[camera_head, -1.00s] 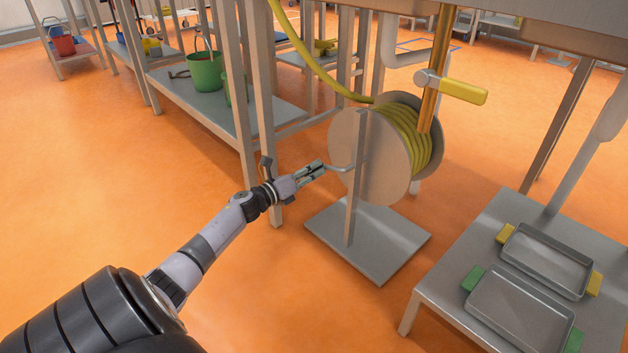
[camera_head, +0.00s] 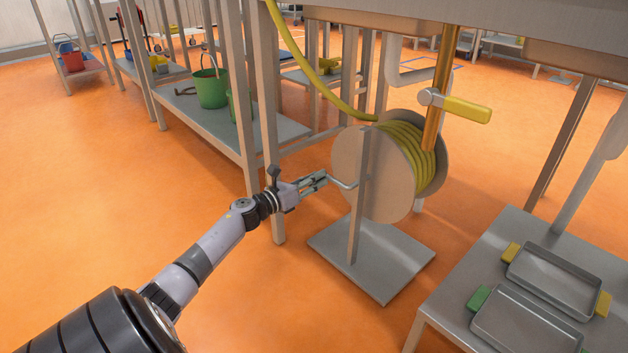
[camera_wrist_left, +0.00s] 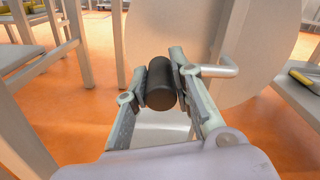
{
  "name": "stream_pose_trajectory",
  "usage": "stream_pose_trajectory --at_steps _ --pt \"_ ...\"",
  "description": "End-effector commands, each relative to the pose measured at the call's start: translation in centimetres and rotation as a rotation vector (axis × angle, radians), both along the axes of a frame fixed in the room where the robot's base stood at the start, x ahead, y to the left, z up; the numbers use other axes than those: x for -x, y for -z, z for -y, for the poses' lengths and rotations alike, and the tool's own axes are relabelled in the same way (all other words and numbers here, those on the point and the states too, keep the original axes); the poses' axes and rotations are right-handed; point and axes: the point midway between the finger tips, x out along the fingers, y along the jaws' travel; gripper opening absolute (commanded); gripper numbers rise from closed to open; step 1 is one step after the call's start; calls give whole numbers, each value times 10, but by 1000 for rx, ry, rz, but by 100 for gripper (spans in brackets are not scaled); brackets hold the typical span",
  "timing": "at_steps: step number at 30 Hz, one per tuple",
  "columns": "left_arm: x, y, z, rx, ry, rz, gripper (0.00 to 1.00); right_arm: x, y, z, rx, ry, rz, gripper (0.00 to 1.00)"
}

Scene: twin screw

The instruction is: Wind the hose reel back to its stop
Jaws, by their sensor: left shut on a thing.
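The hose reel (camera_head: 378,170) stands on a grey base plate (camera_head: 385,268), with a pale round side disc and yellow hose (camera_head: 408,150) wound on its drum. A bent metal crank (camera_head: 341,182) sticks out from the near disc towards my left gripper (camera_head: 316,181). In the left wrist view, my left gripper (camera_wrist_left: 161,85) is shut on the dark cylindrical crank handle (camera_wrist_left: 160,88), with a finger on each side. The crank's metal arm (camera_wrist_left: 218,70) shows beside it. The reel's disc (camera_wrist_left: 180,35) fills the background there. My right gripper is not in view.
The hose (camera_head: 318,85) runs up from the reel to the upper left. A copper pipe with a yellow-handled valve (camera_head: 466,108) stands close behind the reel. A low table with metal trays (camera_head: 553,275) is at right. A shelf with green buckets (camera_head: 211,88) is at left.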

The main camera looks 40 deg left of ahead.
Motion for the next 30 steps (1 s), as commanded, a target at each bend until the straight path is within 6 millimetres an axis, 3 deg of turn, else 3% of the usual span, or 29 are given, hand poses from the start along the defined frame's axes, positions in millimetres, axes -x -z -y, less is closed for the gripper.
stream_pose_trajectory --at_steps 3,4,12,23,30 --pt "0 0 -1 0 -1 0 0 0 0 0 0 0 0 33" --pt "0 0 -1 0 -1 0 24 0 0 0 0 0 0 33" --pt "0 0 0 1 0 0 42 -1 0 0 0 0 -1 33" --pt "3 1 0 2 0 -1 42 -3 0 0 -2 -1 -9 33" --pt "34 2 -2 2 0 -3 42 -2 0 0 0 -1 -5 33"
